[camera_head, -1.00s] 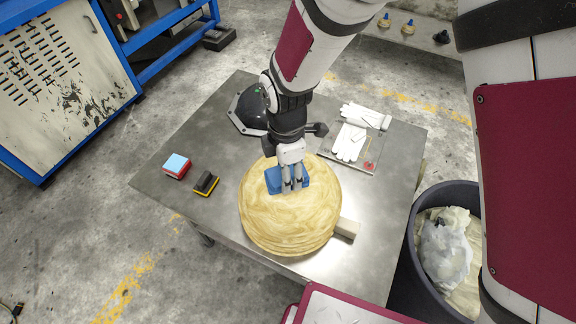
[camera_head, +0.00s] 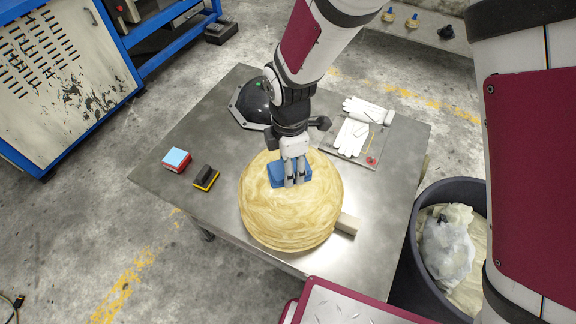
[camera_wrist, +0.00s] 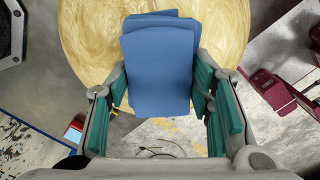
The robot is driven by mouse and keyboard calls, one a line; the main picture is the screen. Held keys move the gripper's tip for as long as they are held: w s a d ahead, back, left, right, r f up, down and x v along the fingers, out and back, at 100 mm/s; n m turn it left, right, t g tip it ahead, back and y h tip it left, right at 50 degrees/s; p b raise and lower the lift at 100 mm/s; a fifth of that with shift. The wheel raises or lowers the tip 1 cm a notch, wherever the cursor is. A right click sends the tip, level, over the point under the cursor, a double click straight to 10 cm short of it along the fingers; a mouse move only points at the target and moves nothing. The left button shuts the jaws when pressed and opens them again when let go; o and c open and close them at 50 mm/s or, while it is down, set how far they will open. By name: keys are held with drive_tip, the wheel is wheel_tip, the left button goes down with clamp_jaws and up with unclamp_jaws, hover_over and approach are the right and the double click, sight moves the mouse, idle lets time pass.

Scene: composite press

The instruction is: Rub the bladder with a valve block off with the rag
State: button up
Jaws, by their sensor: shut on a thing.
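The bladder (camera_head: 290,222) is a round, yellowish, streaked disc lying on the grey metal table. Its valve block (camera_head: 347,224) is a pale block sticking out at the lower right edge. The rag (camera_head: 277,174) is a folded blue cloth at the upper part of the bladder. My gripper (camera_head: 294,183) is shut on the rag and points down over the bladder. In the wrist view the rag (camera_wrist: 160,65) sits between the green-padded fingers, with the bladder (camera_wrist: 88,40) behind it. I cannot tell how firmly the rag touches the bladder.
A red and blue block (camera_head: 177,160) and a black and yellow brush (camera_head: 206,178) lie left on the table (camera_head: 235,115). White gloves (camera_head: 352,137) lie on a tray at the right. A dark bin (camera_head: 412,262) with crumpled plastic stands right of the table.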

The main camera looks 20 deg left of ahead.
drive_tip(key=shift+w+d+f+b, duration=0.1)
drive_tip(key=shift+w+b, duration=0.6)
drive_tip(key=shift+w, duration=0.9)
drive_tip(key=shift+s+f+p, duration=0.1)
drive_tip(key=shift+s+p, duration=0.45)
drive_tip(key=shift+s, duration=1.6)
drive_tip(key=shift+w+r+p, duration=0.1)
drive_tip(key=shift+r+p, duration=1.4)
drive_tip(key=shift+r, duration=2.1)
